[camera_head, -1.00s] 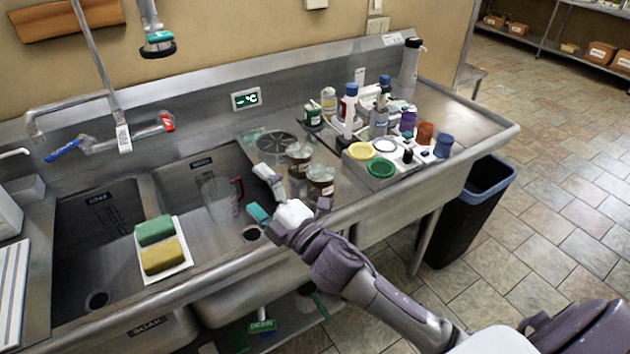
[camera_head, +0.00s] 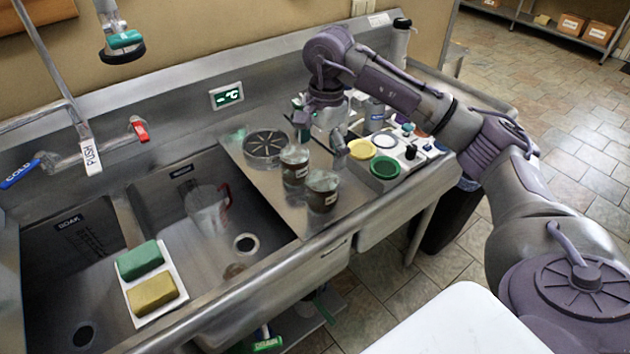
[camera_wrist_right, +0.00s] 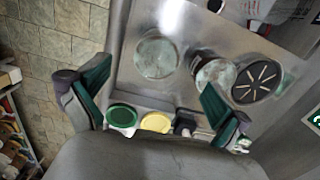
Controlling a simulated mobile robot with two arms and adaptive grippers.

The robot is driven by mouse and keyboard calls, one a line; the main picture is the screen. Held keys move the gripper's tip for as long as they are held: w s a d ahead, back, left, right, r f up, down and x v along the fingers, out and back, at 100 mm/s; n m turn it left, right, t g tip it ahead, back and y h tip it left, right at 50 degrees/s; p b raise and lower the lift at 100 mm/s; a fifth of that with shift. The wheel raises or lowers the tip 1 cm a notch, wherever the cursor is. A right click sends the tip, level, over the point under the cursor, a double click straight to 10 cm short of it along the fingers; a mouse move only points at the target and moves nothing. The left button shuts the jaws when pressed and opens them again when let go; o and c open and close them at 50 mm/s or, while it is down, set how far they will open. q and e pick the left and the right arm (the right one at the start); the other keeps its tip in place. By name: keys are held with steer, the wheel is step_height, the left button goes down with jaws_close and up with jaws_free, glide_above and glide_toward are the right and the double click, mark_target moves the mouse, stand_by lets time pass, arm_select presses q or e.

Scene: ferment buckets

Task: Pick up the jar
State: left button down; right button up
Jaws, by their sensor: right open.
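Two glass jars with dark contents stand upright on the steel counter right of the sink, a rear jar (camera_head: 295,168) and a front jar (camera_head: 322,194). The task does not show which one is meant. My right gripper (camera_head: 319,130) is open and points down above the counter, behind and right of the jars, apart from both. In the right wrist view my open right gripper (camera_wrist_right: 157,78) has green-padded fingers spread wide. One jar (camera_wrist_right: 157,56) shows between and beyond the fingertips, the other (camera_wrist_right: 213,73) near the right fingertip. My left gripper is out of view.
A round slotted drain cover (camera_head: 265,146) lies left of the jars. A rack with a yellow lid (camera_head: 361,149), green lid (camera_head: 384,168) and bottles stands right, partly behind my arm. The sink holds a clear jug (camera_head: 207,210) and a tray of sponges (camera_head: 167,306).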

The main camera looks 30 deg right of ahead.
mark_target(326, 178)
steer(key=shift+d+r+h, duration=0.2)
steer(key=shift+d+h, duration=0.1)
steer(key=shift+d, duration=0.45)
steer(key=shift+s+d+f, duration=0.1)
steer(key=shift+s+f, duration=0.05)
steer(key=shift+f, duration=0.15)
step_height(326, 178, down, 8)
steer(key=shift+r+p, duration=0.25)
steer(key=shift+p, duration=0.7)
steer(key=shift+a+f, duration=0.25)
steer(key=f+p, duration=0.2)
steer(key=f, duration=0.1)
steer(key=shift+a+f, duration=0.3)
steer(key=shift+a, duration=0.05)
steer(key=shift+w+f, duration=0.2)
steer(key=shift+f, duration=0.4)
steer(key=c, duration=1.3)
